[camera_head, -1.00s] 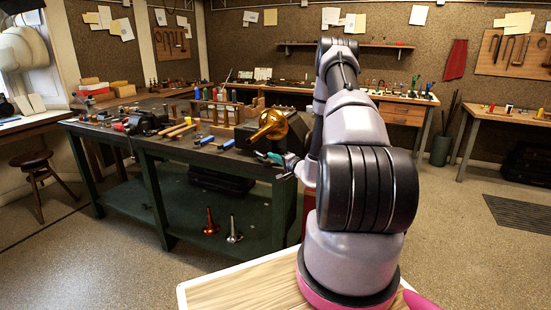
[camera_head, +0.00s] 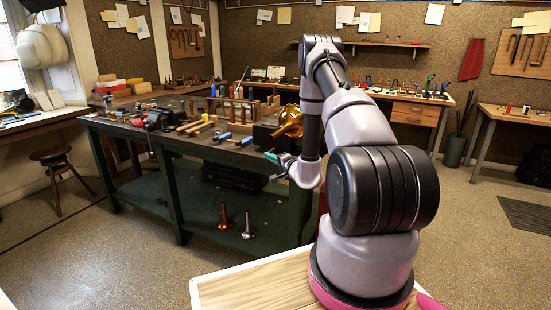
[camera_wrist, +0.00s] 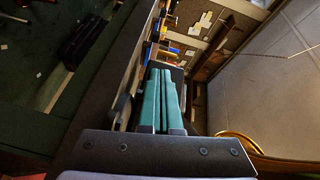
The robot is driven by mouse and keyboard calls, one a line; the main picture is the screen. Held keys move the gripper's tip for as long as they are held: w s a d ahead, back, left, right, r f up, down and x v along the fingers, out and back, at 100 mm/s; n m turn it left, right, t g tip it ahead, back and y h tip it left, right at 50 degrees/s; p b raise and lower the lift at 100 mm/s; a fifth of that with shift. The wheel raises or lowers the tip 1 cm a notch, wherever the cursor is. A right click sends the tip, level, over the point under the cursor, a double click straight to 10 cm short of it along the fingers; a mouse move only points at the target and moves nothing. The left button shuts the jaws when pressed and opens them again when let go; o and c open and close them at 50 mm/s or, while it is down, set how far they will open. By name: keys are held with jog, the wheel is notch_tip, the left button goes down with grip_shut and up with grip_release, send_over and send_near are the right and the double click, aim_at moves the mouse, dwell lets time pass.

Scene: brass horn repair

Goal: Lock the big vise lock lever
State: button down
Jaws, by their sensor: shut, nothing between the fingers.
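My gripper (camera_head: 272,160) is at the front edge of the green workbench, near its right end. Its teal fingers are shut together and empty in the wrist view (camera_wrist: 164,100). The big vise (camera_head: 263,134) is a dark block on the bench top, just above and behind my gripper in the head view. A brass horn (camera_head: 289,121) sits at the vise, partly behind my arm. Its curved brass edge shows at lower right in the wrist view (camera_wrist: 240,138). I cannot clearly make out the lock lever; a dark rounded part (camera_wrist: 121,108) lies left of the fingers.
The green workbench (camera_head: 150,133) carries hand tools, blue-handled tools (camera_head: 222,137) and a smaller vise (camera_head: 158,119) to the left. A copper-coloured mouthpiece-like piece (camera_head: 225,217) and a silver one (camera_head: 248,226) stand on its lower shelf. Floor is clear in front of the bench.

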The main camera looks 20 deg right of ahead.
jog(key=shift+w+a, duration=0.5)
jog(key=shift+a, duration=0.25)
